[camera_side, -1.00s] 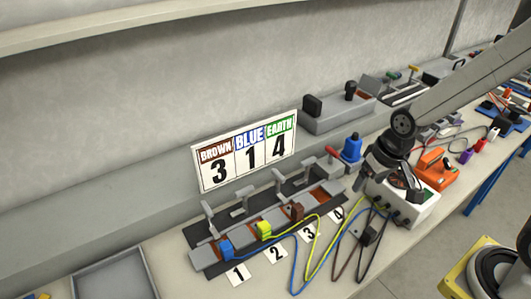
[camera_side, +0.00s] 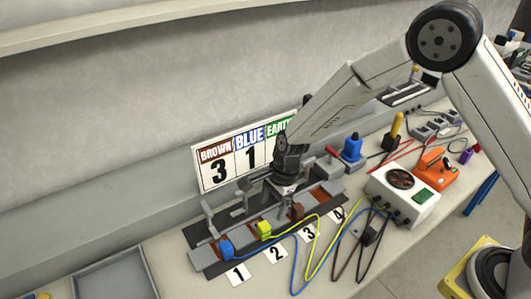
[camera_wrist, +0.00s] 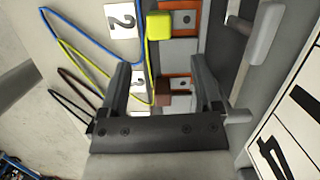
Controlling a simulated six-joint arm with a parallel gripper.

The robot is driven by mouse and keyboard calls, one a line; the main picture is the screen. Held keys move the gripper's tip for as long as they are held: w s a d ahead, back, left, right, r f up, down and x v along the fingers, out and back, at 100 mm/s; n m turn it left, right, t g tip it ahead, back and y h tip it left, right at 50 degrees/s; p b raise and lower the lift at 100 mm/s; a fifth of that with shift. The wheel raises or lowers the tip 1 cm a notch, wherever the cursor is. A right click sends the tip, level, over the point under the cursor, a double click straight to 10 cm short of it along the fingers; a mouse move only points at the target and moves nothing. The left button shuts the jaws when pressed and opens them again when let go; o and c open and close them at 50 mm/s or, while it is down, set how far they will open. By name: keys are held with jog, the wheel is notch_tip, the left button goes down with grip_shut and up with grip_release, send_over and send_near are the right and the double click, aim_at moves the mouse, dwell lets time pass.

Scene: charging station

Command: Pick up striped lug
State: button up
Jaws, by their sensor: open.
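The striped lug (camera_side: 264,229), yellow-green with a yellow cable, sits at position 2 of the grey terminal block. In the wrist view the lug (camera_wrist: 158,24) shows at the top, beyond my fingertips. My gripper (camera_side: 290,200) hangs over the block near position 3, pointing down. In the wrist view my gripper (camera_wrist: 161,72) is open, with nothing held. The brown lug (camera_wrist: 175,98) lies below, in the gap between the fingers. The blue lug (camera_side: 225,247) sits at position 1. My gripper partly hides the block in the side view.
Grey clamp levers (camera_side: 208,217) stand up along the block's back side, close to my gripper. A sign (camera_side: 220,172) reading brown 3, blue 1, earth 4 stands behind. Cables loop in front, past the number cards (camera_side: 276,254). A white box (camera_side: 402,205) stands to the right.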

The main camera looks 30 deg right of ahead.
aim_at(264, 224)
jog(key=shift+w+a+f+m, duration=0.2)
jog(key=shift+a+f+m, duration=0.25)
jog(key=shift+a, duration=0.15)
jog(key=shift+x, duration=1.3)
jog(key=shift+s+x, duration=0.15)
jog(key=shift+x, duration=1.15)
jog(key=shift+s+x, duration=0.1)
jog(key=shift+x, duration=1.2)
grip_shut()
jog(key=shift+r, duration=0.15)
